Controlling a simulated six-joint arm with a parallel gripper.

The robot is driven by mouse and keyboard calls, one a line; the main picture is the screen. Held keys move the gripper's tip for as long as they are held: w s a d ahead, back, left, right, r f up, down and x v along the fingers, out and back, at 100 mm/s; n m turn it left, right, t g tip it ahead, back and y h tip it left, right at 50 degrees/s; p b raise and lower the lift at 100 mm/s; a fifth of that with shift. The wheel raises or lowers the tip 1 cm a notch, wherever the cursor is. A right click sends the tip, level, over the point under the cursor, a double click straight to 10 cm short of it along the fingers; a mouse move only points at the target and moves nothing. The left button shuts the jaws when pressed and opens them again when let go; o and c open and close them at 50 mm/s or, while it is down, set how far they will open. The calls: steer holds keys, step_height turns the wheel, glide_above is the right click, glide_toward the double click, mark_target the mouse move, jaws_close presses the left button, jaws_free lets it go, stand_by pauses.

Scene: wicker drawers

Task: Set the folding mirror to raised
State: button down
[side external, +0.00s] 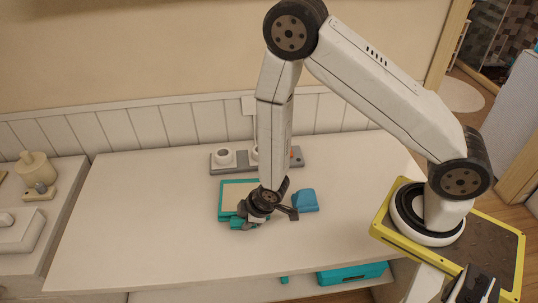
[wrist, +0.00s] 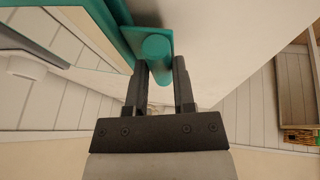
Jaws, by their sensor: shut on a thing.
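The folding mirror (side external: 228,184) is a teal-framed panel with a pale face. It sits on the white worktop, and my gripper covers its near right part in the side view. In the wrist view its teal frame (wrist: 108,32) runs along the upper left, and a teal tab with a round knob (wrist: 157,45) sticks out from it. My gripper (side external: 244,223) is low at the mirror's near edge. In the wrist view my gripper's dark fingers (wrist: 161,68) are closed on either side of the knob. The mirror's exact tilt is hard to tell.
A blue block-like object (side external: 305,201) lies just right of my gripper. A grey tray (side external: 229,168) with white cups stands behind the mirror. The worktop (side external: 130,215) is bare to the left. A teal drawer front (side external: 352,274) shows below the front edge.

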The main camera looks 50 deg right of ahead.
steer(key=d+r, duration=0.1)
steer(key=r, duration=0.1)
steer(key=w+r, duration=0.1)
steer(key=r, duration=0.1)
steer(key=w+d+r, duration=0.1)
steer(key=r, duration=0.2)
steer(key=shift+w+d, duration=0.25)
steer(key=shift+d, duration=0.05)
steer(key=shift+w+d+r, duration=0.65)
steer(key=shift+d+r, duration=0.15)
steer(key=shift+r, duration=0.1)
steer(key=shift+w+d+r, duration=0.6)
steer(key=shift+d+r, duration=0.15)
steer(key=shift+r, duration=0.1)
steer(key=shift+c, duration=2.3)
jaws_free()
steer(key=shift+s+a+f, duration=0.1)
